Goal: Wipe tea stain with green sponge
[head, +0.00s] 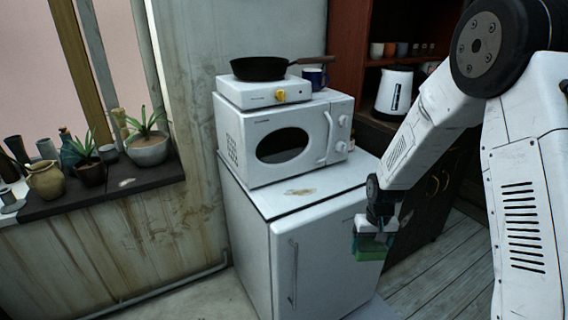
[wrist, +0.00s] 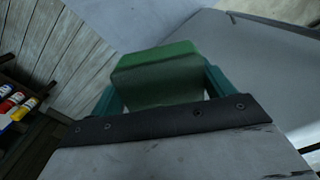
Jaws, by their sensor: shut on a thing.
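The green sponge (head: 370,247) is in my gripper (head: 372,238), in front of the fridge's right front side in the head view. In the wrist view the sponge (wrist: 158,75) sits between the two teal fingers of my gripper (wrist: 160,90), which is shut on it. The tea stain (head: 299,191) is a brownish patch on the white fridge top (head: 270,203), in front of the microwave. The sponge is to the right of the stain and lower in the picture, apart from it. The stain cannot be made out in the wrist view.
A white microwave (head: 285,140) stands on the fridge behind the stain. It carries a hot plate (head: 262,93) with a black pan (head: 260,68), and a blue mug (head: 315,78). A white kettle (head: 394,93) stands on the cabinet.

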